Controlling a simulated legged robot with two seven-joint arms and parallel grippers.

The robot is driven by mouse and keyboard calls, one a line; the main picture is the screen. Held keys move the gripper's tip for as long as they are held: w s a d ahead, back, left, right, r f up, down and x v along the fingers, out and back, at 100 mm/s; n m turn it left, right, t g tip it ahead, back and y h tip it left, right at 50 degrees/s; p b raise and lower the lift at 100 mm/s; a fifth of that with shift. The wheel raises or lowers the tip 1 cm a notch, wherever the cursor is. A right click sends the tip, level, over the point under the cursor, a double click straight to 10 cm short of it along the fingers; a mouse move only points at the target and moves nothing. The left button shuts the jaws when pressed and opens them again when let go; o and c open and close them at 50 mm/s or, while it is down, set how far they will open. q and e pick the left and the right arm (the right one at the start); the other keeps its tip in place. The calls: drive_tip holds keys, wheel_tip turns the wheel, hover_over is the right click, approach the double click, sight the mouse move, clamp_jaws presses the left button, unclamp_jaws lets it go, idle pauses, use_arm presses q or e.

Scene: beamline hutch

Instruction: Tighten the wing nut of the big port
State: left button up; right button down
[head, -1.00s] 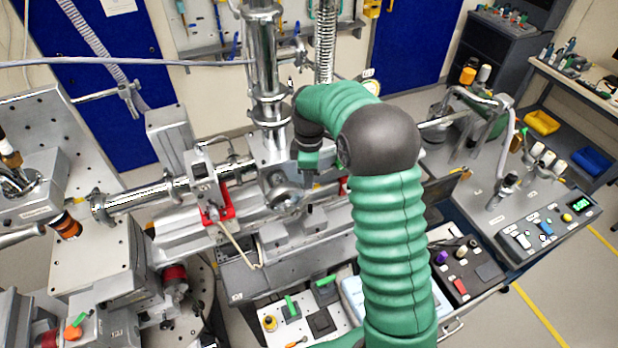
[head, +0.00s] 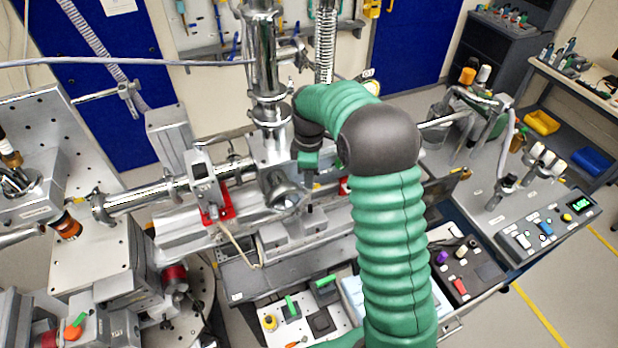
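My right arm comes in from the lower right, bends over and points down at the middle of the beamline. My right gripper (head: 306,185) is at its end, small and dark, just right of a round metal port (head: 281,192) on the central chamber (head: 268,150). I cannot tell whether the fingers touch the port or its fastening, or whether they are open or shut. The wing nut is too small or hidden to make out. My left gripper is not in view.
A horizontal beam pipe (head: 145,198) with a red bracket (head: 216,215) runs left of the chamber. A vertical metal column (head: 262,60) rises above it. A control box (head: 545,228) stands on the right bench.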

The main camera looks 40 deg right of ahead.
drive_tip(key=shift+d, duration=0.1)
drive_tip(key=shift+m, duration=0.8)
drive_tip(key=c, duration=2.1)
unclamp_jaws()
drive_tip(key=o, duration=0.5)
drive_tip(key=shift+c, duration=0.2)
drive_tip(key=shift+d, duration=0.1)
